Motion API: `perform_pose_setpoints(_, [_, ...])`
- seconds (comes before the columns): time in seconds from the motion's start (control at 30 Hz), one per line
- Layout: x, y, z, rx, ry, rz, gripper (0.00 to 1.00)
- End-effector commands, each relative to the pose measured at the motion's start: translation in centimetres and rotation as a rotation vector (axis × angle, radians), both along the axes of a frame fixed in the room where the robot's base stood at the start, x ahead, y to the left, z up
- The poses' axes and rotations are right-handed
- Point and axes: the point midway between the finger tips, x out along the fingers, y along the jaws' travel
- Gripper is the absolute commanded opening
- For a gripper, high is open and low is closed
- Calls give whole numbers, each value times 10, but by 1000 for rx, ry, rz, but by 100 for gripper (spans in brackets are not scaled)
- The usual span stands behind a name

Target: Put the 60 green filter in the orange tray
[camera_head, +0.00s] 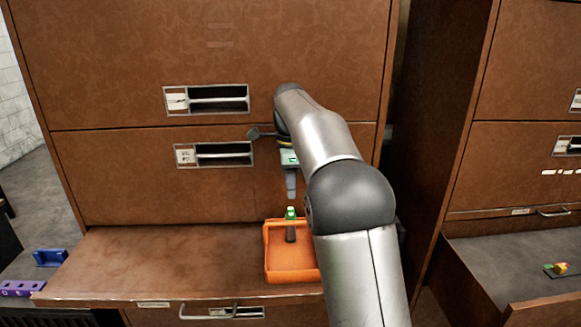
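The orange tray (290,262) sits on the brown shelf surface, left of my arm. A small item with a bright green top and a dark lower part (291,233) shows at the tray's back part; it may be the 60 green filter, but no label is readable. My gripper (291,196) points down right above that green top. Its fingers show edge-on, so I cannot tell whether they are open or shut, or whether they touch the item. Whether the item rests on the tray floor is also unclear.
A brown cabinet front with two slotted handles (222,154) rises behind the tray. The shelf left of the tray is clear. A blue object (50,257) and a purple block (22,288) lie at far left. An open drawer (530,262) at right holds a small colored item (561,268).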

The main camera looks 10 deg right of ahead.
Motion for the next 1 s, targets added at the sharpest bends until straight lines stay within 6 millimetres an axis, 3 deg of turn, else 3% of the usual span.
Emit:
perform_pose_setpoints(0.1, [1,0,25,-1,-4,0,39])
perform_pose_setpoints(0.3, [1,0,51,0,0,-1,39])
perform_pose_setpoints(0.53, [-1,-1,57,0,1,6,39])
perform_pose_setpoints(0.63, [-12,-3,57,6,-2,66,39])
perform_pose_setpoints(0.77, [-49,-8,52,18,-16,272,39])
perform_pose_setpoints(0.87, [-95,-10,39,22,-35,507,39])
perform_pose_setpoints(1.0, [-170,-7,5,11,-59,859,39])
